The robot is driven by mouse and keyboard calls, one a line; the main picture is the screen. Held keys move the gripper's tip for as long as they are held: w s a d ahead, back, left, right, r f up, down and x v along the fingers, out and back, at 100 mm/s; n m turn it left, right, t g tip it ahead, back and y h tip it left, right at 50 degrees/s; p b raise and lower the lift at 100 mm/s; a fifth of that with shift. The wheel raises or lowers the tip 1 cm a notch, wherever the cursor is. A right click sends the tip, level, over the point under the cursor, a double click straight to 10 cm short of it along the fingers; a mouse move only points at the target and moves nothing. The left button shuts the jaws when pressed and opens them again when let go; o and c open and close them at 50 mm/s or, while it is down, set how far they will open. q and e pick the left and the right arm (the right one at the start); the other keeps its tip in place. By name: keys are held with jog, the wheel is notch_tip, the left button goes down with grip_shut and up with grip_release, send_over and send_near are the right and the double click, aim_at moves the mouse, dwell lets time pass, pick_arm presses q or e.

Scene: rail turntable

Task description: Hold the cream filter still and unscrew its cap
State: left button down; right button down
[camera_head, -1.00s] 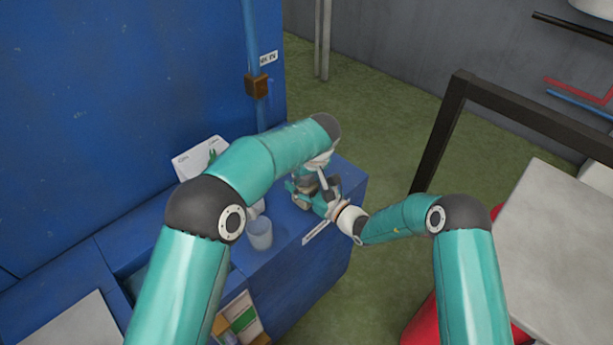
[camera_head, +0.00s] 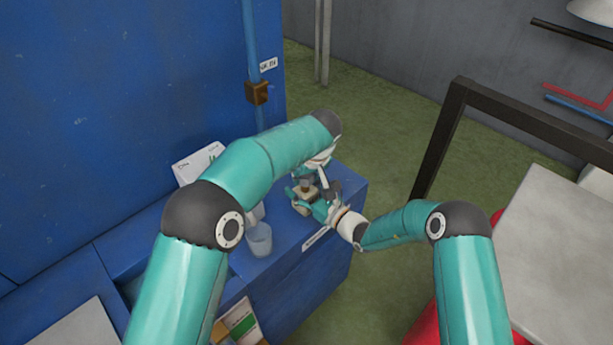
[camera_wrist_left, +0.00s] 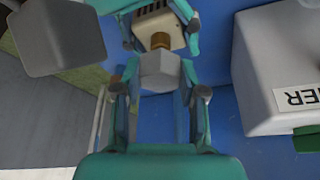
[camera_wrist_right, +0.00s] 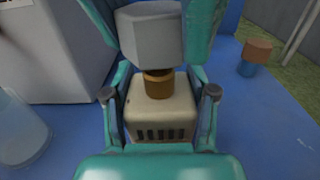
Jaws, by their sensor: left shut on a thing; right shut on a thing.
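The cream filter (camera_wrist_right: 160,112) stands upright on the blue bench top, a boxy body with dark slots. My right gripper (camera_wrist_right: 160,105) is shut on its body, one finger on each side. The grey faceted cap (camera_wrist_right: 150,35) is above the body, with a brass neck (camera_wrist_right: 158,82) showing between them. My left gripper (camera_wrist_left: 156,75) is shut on the cap from above; the cap also shows in the left wrist view (camera_wrist_left: 158,68). In the head view the left forearm and wrist partly cover the filter (camera_head: 303,207). I cannot tell whether the threads still engage.
A translucent cup (camera_head: 259,240) stands on the bench left of the filter. A white labelled box (camera_wrist_left: 290,70) is close by. A brown and blue piece (camera_wrist_right: 254,57) stands near the bench edge. A dark frame (camera_head: 445,130) rises at right.

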pick_arm(q)
jog(key=shift+r, duration=0.2)
jog(key=shift+r, duration=2.35)
pick_arm(e)
jog(key=shift+c, duration=1.3)
grip_release()
jog(key=shift+d, duration=0.1)
pick_arm(q)
jog(key=shift+f, duration=0.1)
pick_arm(e)
jog(key=v, duration=1.2)
